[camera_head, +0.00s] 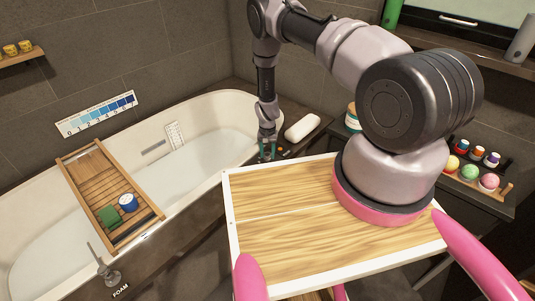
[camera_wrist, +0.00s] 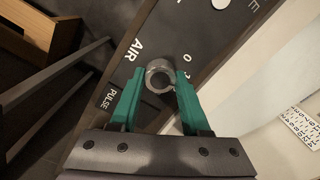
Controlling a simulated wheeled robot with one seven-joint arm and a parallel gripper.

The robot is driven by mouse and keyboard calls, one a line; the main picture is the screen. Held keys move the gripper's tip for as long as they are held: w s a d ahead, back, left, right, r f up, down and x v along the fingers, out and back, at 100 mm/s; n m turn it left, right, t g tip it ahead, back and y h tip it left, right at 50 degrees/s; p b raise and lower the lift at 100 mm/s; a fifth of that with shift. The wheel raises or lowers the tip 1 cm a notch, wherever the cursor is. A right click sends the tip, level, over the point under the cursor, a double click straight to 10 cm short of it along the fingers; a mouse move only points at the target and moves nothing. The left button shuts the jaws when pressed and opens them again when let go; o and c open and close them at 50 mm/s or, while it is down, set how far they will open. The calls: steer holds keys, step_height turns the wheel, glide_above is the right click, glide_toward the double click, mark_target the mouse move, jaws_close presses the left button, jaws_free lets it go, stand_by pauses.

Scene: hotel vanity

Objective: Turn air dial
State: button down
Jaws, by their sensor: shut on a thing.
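The air dial (camera_wrist: 158,65) is a grey round knob on a dark panel (camera_wrist: 165,25), with the word AIR printed beside it in the wrist view. A "0" and another, partly covered mark are on its other side. My gripper (camera_wrist: 160,77) has its two teal fingers on either side of the dial, shut on it. In the head view my gripper (camera_head: 267,150) is small and far off at the tub's right end. The dial itself is hard to make out there, and the fingers cover its sides in the wrist view.
The white bathtub (camera_head: 185,185) has a wooden caddy (camera_head: 92,175) across it. A white rolled cushion (camera_head: 302,127) lies right of my gripper. A PULSE label (camera_wrist: 107,99) and a white knob (camera_wrist: 221,3) are near the dial. A FOAM lever (camera_head: 108,273) is at the tub's near rim.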

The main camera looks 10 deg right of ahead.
mark_target(267, 154)
steer(key=shift+c, duration=1.9)
jaws_free()
steer(key=shift+r, duration=0.1)
step_height(267, 154, up, 11)
steer(key=shift+f, duration=0.2)
